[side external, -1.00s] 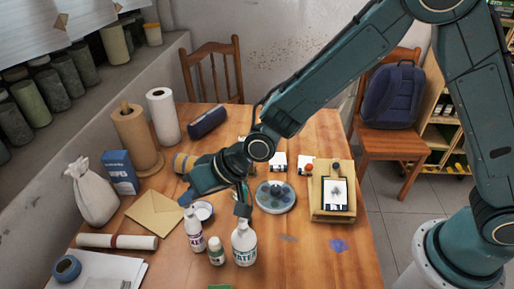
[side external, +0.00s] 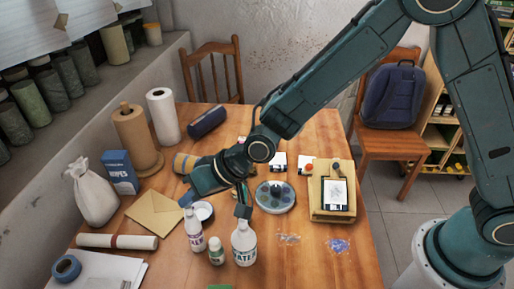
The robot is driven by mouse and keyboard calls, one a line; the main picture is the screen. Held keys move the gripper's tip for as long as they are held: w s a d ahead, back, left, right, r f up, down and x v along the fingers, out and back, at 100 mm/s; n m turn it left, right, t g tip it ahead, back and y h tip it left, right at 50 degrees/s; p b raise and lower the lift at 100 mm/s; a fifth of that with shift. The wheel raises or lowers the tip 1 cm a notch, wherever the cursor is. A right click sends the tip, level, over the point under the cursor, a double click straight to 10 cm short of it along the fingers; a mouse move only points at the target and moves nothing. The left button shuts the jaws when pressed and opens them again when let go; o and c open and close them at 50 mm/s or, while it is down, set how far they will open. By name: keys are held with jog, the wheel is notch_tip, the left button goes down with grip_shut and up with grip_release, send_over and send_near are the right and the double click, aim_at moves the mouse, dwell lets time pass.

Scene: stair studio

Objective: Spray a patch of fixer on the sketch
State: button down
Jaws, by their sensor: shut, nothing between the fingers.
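The sketch (side external: 337,194) is a white sheet with a faint grey drawing in a dark border, on a wooden board (side external: 316,205) at the right of the table. My gripper (side external: 242,211) is shut and empty. It points down just above the large white bottle (side external: 244,246), left of the sketch; I cannot tell whether it touches the bottle top. A white bottle with a coloured label (side external: 194,230) and a small white bottle with a green label (side external: 216,254) stand to its left. I cannot tell which container holds fixer.
A round grey palette (side external: 275,197) lies between my gripper and the sketch board. Pale and bluish marks (side external: 338,245) lie on the table front. Paper rolls (side external: 163,116), a sack (side external: 94,192), an envelope (side external: 155,213) and blue tape (side external: 67,269) crowd the left.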

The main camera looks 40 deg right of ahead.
jog(key=shift+r, duration=0.75)
jog(key=shift+r, duration=0.1)
jog(key=shift+r, duration=2.95)
dwell(0.5)
notch_tip(320, 180, up, 3)
jog(key=shift+f, duration=0.15)
jog(key=shift+f, duration=0.1)
jog(key=shift+f, duration=4.3)
